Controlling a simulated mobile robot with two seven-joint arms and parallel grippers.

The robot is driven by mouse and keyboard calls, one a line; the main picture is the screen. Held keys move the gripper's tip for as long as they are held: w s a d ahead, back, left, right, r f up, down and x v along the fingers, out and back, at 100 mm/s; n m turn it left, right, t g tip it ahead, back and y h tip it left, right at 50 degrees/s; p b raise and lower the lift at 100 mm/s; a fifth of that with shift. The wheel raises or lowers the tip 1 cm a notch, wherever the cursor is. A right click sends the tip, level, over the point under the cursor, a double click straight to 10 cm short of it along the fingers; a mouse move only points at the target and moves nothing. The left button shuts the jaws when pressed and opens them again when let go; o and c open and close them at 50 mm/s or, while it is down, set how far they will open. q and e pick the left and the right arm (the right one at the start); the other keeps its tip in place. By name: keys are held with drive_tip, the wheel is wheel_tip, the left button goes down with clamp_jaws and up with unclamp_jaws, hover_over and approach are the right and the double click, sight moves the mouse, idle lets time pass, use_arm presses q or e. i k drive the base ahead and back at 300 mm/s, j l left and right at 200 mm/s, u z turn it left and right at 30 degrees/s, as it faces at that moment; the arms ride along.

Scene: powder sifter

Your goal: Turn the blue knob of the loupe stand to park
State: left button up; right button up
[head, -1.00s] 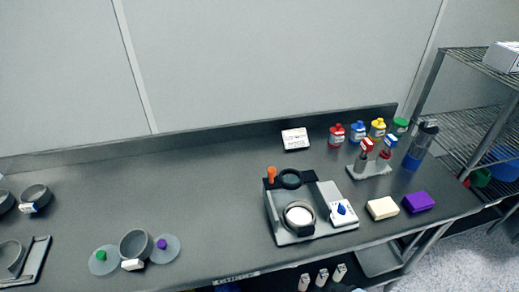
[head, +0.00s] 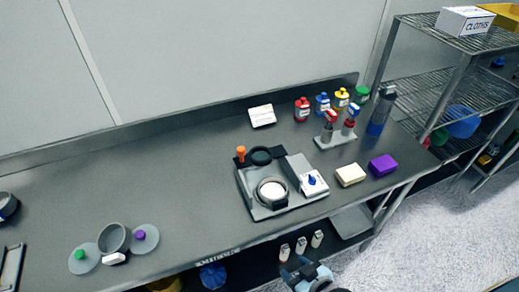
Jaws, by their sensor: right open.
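The loupe stand (head: 282,207) is a grey tray-like unit near the right part of the bench. It has an orange knob on a post (head: 241,151), a dark loupe ring (head: 261,156) and a round cup with white contents (head: 271,190). The blue knob (head: 312,180) sits on a white plate (head: 318,188) at the unit's right side; the plate's marks are too small to read. My right gripper (head: 300,262) is at the bottom edge, in front of the bench and well short of the knob. It is open and looks empty. My left gripper is not in view.
A cream block (head: 351,174) and a purple block (head: 383,165) lie right of the stand. Several coloured bottles (head: 302,109) and a small rack (head: 336,140) stand behind. Bowls and discs (head: 114,238) are at left. A wire shelf (head: 450,85) stands at right. The bench middle is clear.

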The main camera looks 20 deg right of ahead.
sight(312, 181)
drive_tip(key=z, duration=1.1)
